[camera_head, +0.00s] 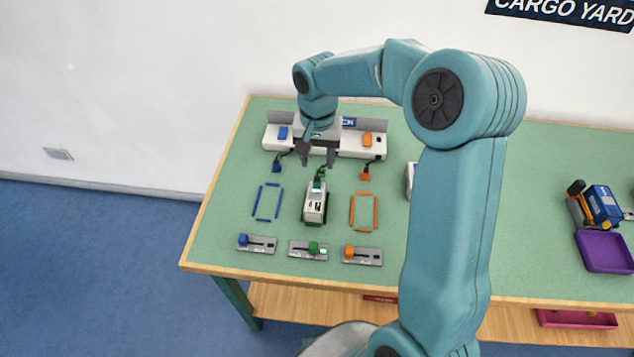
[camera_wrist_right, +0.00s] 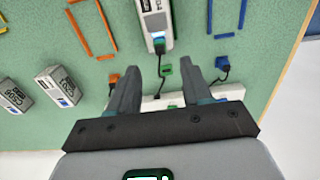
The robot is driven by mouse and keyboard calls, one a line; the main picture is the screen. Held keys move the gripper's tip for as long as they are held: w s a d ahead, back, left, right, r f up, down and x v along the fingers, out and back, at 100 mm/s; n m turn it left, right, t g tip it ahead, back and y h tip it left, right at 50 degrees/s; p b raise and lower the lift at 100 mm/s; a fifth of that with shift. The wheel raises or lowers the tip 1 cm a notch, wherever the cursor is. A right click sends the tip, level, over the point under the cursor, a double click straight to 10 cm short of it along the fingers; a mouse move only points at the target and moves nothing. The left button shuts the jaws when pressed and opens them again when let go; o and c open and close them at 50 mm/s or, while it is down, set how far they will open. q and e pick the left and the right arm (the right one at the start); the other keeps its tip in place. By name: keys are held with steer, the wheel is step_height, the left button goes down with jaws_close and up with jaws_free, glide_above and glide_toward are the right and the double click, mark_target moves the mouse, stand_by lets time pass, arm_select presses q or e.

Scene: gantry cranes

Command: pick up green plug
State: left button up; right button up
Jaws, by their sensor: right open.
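In the head view the green plug (camera_head: 321,172) is small, just behind the white vehicle. My left gripper is not in view.
The white vehicle (camera_head: 315,205) stands just in front of the green plug. A blue plug (camera_head: 276,168) and an orange plug (camera_head: 365,176) lie either side. The white charging unit (camera_head: 352,146) is behind. Slider plates (camera_head: 308,250) line the front edge. A purple tray (camera_head: 604,252) is far right.

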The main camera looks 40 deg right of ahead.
mark_target(317, 178)
step_height(317, 178, down, 6)
steer(key=shift+a+r, duration=0.15)
steer(key=shift+r, duration=0.05)
jaws_close()
